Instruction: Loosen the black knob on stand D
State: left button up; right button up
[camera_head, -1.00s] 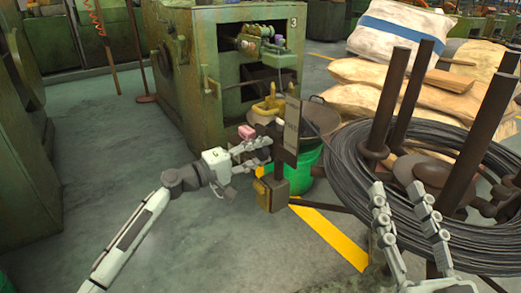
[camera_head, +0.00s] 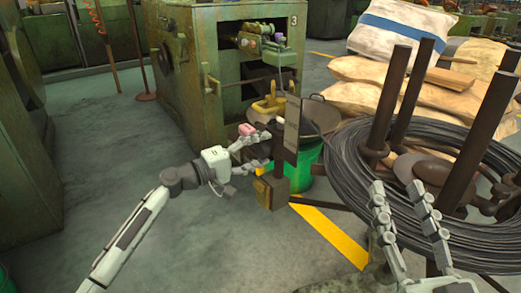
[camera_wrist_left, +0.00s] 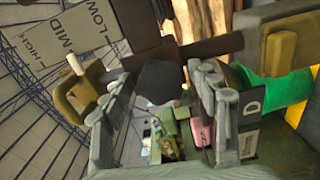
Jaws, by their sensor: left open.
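The black knob (camera_wrist_left: 160,82) shows in the left wrist view as a dark faceted piece between the fingers of my left gripper (camera_wrist_left: 162,92). The fingers are open on either side of it; I cannot tell whether they touch it. In the head view my left gripper (camera_head: 266,150) is open at the brown post of the stand (camera_head: 280,158); the knob is hard to make out there. My right gripper (camera_head: 398,192) is open and empty, in front of the wire coil.
A plate marked LOW, MID, HIGH (camera_wrist_left: 65,35) is at the upper left of the wrist view. A green bucket (camera_head: 303,172) stands behind the post. A wire coil (camera_head: 345,165) with dark uprights is right. A green machine (camera_head: 212,75) stands behind; open floor is left.

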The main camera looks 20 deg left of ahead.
pick_arm(q)
jog(key=v, duration=1.1)
jog(key=shift+s+a, duration=0.3)
